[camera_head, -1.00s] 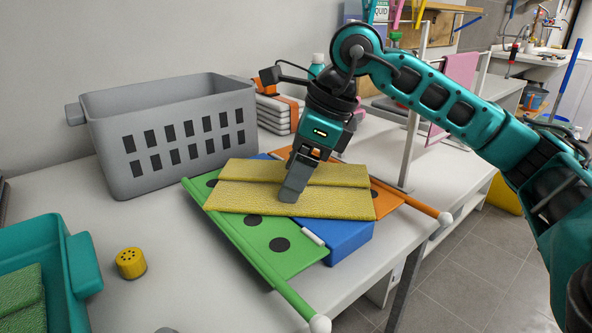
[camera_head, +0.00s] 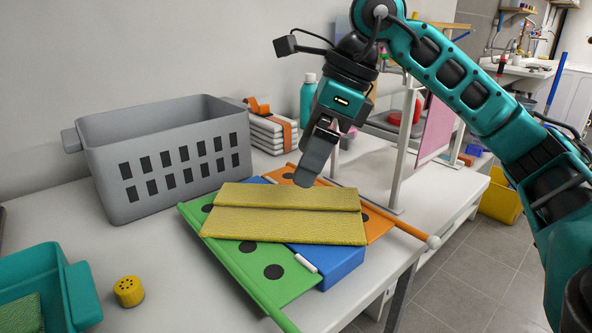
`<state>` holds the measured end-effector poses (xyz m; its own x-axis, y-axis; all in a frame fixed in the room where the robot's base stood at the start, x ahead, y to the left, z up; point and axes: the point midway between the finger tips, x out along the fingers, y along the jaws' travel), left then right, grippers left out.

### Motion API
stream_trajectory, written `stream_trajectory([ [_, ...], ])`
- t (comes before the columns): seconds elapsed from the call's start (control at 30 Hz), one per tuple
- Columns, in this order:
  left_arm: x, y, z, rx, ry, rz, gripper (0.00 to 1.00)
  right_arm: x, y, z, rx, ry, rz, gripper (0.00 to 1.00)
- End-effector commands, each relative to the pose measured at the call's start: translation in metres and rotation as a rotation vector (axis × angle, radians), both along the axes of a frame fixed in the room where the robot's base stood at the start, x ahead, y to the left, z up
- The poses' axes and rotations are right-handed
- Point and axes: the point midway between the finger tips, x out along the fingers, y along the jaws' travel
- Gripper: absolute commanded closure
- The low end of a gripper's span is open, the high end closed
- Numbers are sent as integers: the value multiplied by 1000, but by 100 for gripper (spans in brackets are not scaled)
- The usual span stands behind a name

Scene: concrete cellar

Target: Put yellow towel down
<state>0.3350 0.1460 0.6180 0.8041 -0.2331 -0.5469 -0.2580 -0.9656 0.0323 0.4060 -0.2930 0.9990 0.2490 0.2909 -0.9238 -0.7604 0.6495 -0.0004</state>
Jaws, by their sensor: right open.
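The yellow towel (camera_head: 285,224) lies folded across the folding board, over its blue middle panel (camera_head: 338,262) and onto the green panel (camera_head: 262,268) and the orange panel (camera_head: 378,222). My right gripper (camera_head: 308,182) is open and empty, just above the towel's far edge, its fingers pointing down. I cannot tell whether a fingertip still touches the cloth. My left gripper is out of view.
A grey basket (camera_head: 165,160) stands at the back left, with a stack of white folded cloths (camera_head: 270,133) beside it. A teal bin (camera_head: 48,290) and a yellow shaker (camera_head: 128,291) are at front left. A white rack (camera_head: 397,165) with a pink cloth (camera_head: 437,128) stands behind right.

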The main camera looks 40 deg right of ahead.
Motion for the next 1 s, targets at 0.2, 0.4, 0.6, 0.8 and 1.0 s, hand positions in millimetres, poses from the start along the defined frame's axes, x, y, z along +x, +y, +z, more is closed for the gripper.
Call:
stream_trajectory([
  [0.2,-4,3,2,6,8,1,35,-7,-9,30,0,-1,0,1],
  [0.4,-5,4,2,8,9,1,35,-9,-11,34,-1,-1,0,1],
  [0.6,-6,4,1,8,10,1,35,-9,-11,34,0,0,0,1],
  [0.8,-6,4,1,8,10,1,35,-9,-11,34,0,0,0,1],
  [1.0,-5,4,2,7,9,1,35,-9,-11,34,0,0,0,1],
])
